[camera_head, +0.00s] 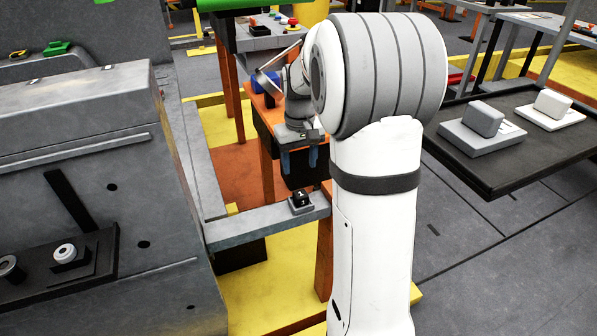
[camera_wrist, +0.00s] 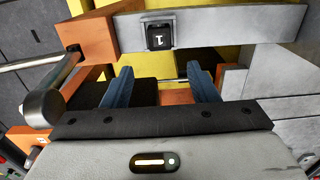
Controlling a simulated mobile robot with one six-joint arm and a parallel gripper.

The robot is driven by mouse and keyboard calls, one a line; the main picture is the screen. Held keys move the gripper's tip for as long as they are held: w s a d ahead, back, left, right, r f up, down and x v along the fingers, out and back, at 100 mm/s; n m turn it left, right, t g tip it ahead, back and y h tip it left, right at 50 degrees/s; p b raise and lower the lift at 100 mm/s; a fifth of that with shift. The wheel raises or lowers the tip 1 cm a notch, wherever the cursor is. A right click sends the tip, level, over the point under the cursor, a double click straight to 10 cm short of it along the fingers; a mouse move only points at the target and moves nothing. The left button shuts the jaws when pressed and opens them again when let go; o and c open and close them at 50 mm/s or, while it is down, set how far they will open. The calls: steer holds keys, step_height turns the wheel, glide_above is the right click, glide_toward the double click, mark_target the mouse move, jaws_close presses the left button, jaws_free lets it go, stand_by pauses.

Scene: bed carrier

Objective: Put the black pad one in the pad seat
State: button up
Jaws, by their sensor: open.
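The black pad one (camera_head: 301,200) is a small black block near the end of a grey beam (camera_head: 255,228). In the wrist view the black pad (camera_wrist: 159,36) shows a white mark like a 1 on its face. A pale edge shows around it; I cannot tell whether this is the pad seat. My gripper (camera_head: 299,162) points down above the beam's end, its two blue fingers spread with nothing between them. In the wrist view the gripper (camera_wrist: 161,80) is open, and the pad lies beyond the fingertips, apart from them, between their lines.
An orange post (camera_head: 325,245) stands by the beam's end. A grey machine housing (camera_head: 90,170) with a black knob panel fills the left. A dark table (camera_head: 510,170) at right carries a grey block and a white block on plates. An orange-legged bench stands behind my gripper.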

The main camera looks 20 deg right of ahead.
steer(key=s+a, duration=0.5)
steer(key=s, duration=0.6)
steer(key=s+a+t, duration=0.1)
steer(key=s+a, duration=0.4)
steer(key=s, duration=0.6)
steer(key=shift+s+a, duration=0.15)
steer(key=shift+a, duration=0.1)
steer(key=shift+c, duration=0.5)
